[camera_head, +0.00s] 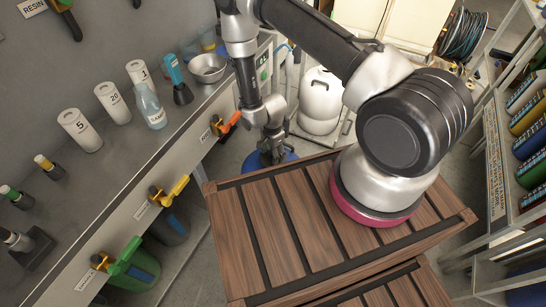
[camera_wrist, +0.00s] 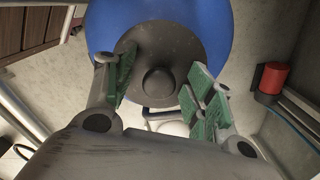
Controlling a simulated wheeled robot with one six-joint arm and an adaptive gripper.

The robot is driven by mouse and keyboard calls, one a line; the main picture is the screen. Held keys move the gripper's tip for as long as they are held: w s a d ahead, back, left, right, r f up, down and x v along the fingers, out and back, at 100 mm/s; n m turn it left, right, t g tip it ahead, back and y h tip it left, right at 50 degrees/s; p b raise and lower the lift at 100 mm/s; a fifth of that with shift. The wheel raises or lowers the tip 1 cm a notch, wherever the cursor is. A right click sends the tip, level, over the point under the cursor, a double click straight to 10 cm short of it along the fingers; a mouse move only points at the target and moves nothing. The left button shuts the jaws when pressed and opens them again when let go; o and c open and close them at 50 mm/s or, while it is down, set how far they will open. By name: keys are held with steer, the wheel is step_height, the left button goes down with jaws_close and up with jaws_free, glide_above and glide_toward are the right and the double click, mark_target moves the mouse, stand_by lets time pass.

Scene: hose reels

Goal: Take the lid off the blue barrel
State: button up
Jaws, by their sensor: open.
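The blue barrel (camera_wrist: 218,22) fills the top of the wrist view. Its round dark grey lid (camera_wrist: 178,38) sits on it, with a knob (camera_wrist: 157,82) in the lid's middle. My gripper (camera_wrist: 161,80) is open. Its green-padded fingers stand on either side of the knob, with gaps between pads and knob. In the head view my gripper (camera_head: 272,148) points down over the barrel (camera_head: 286,157), of which only a blue edge shows. The lid is hidden there by my gripper.
A bench with bottles and a metal bowl (camera_head: 207,68) runs along the left, with colored-handled taps on its front. A white canister (camera_head: 320,97) stands behind the barrel. A shelf of colored bottles (camera_head: 530,115) is at the right. In the wrist view a red cylinder (camera_wrist: 273,77) is at the right.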

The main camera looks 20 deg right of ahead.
steer(key=c, duration=1.2)
steer(key=shift+o, duration=0.2)
steer(key=shift+r, duration=0.1)
